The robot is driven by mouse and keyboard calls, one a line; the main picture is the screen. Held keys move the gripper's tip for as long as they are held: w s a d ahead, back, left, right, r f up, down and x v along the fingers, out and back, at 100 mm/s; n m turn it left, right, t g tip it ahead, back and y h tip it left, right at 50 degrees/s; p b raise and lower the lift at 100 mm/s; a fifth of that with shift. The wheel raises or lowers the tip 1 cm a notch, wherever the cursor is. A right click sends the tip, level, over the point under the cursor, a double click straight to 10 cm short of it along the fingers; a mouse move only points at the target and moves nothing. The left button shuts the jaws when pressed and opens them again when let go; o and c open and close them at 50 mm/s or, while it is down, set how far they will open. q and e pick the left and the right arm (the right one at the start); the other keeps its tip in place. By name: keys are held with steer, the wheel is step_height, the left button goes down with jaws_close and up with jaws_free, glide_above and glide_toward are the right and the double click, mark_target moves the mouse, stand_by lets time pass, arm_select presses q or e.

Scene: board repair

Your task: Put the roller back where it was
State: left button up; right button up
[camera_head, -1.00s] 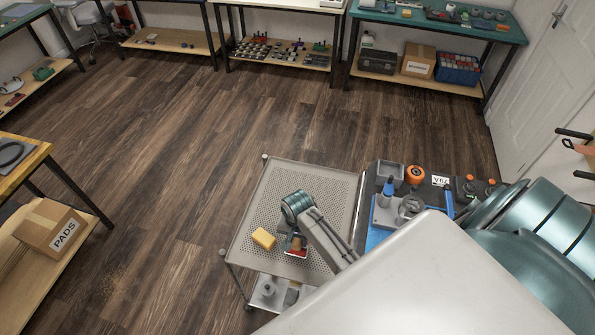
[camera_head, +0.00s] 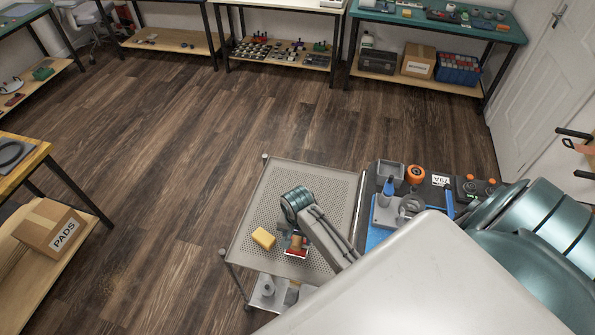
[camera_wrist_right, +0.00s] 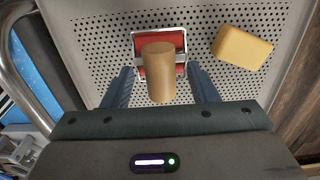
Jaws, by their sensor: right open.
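The roller has a tan wooden handle (camera_wrist_right: 159,72) and a red head in a light metal frame (camera_wrist_right: 145,40). It lies on the perforated grey top of the cart (camera_head: 335,180). In the head view its red part (camera_head: 297,252) shows just below my right gripper (camera_head: 297,238). In the wrist view my right gripper (camera_wrist_right: 160,88) is open, with one blue finger on each side of the handle. A gap shows between the handle and each finger. My left gripper is not in view.
A yellow sponge (camera_head: 263,238) lies on the cart top close beside the roller. The back of the cart top is clear.

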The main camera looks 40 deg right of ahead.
step_height(320, 180, up, 11)
steer(key=b, duration=0.2)
steer(key=shift+b, duration=0.4)
steer(key=shift+f, duration=0.15)
